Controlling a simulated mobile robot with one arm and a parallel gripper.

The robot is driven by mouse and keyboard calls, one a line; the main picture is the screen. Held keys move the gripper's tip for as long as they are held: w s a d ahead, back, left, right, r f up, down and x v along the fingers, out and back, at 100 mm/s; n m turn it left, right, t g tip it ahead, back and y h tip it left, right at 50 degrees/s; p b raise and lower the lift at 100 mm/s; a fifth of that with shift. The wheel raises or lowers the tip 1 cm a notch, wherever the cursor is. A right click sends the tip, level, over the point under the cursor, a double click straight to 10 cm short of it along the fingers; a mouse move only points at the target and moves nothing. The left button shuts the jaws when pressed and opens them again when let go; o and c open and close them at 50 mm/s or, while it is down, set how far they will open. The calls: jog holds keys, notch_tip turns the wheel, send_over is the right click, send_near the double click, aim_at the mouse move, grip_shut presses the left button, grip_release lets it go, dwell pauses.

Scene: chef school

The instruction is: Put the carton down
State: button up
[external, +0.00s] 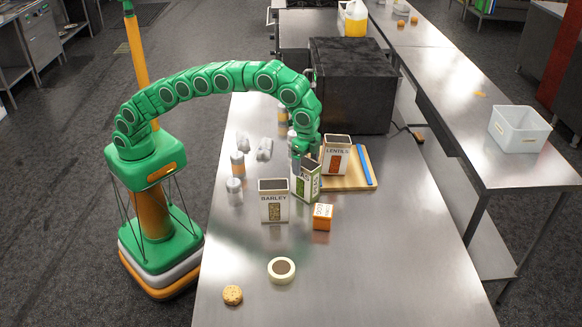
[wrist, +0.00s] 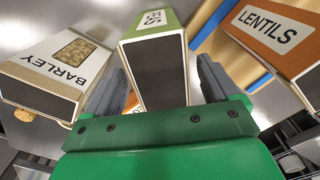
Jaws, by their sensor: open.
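A green and white carton (external: 308,184) stands upright on the steel counter (external: 345,270), between the other two cartons. Its dark top and part of its label show in the wrist view (wrist: 158,75), but I cannot read the whole name. My gripper (external: 305,158) is over the top of this carton. In the wrist view my open fingers (wrist: 163,82) are on either side of it, with a visible gap on the right. The white BARLEY carton (external: 273,203) stands just left of it. The orange and white LENTILS carton (external: 336,156) stands behind right, on a wooden board (external: 345,184).
A small orange box (external: 322,217) stands close in front. A blue strip-like item (external: 362,165) lies on the board. Several small jars, such as one (external: 235,190), stand at left. A black box (external: 350,85) fills the back. The front right counter is clear.

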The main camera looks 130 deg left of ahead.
notch_tip(320, 180, up, 6)
jog(key=shift+r, duration=0.5)
jog(key=shift+d+r, duration=0.1)
jog(key=s+d+r, duration=0.6)
jog(key=s+d, duration=0.2)
jog(key=d, duration=0.2)
jog(key=s+d, duration=0.5)
jog(key=s, duration=0.5)
jog(key=s+d+g, duration=0.1)
jog(key=s+d, duration=0.4)
jog(key=s, duration=0.4)
jog(key=s+d, duration=0.5)
jog(key=s, duration=0.5)
jog(key=shift+s+d+r, duration=0.2)
jog(key=shift+s, duration=0.1)
jog(key=shift+g, duration=0.4)
jog(key=s+d+f, duration=0.1)
jog(key=s+f, duration=0.1)
jog(key=s, duration=0.4)
jog(key=s+d+f, duration=0.1)
jog(key=s+f, duration=0.2)
jog(key=s, duration=0.3)
jog(key=s+d+f, duration=0.1)
jog(key=s+f, duration=0.1)
jog(key=s, duration=0.5)
jog(key=shift+s+d+f, duration=0.1)
jog(key=shift+d+f, duration=0.1)
jog(key=shift+d, duration=0.05)
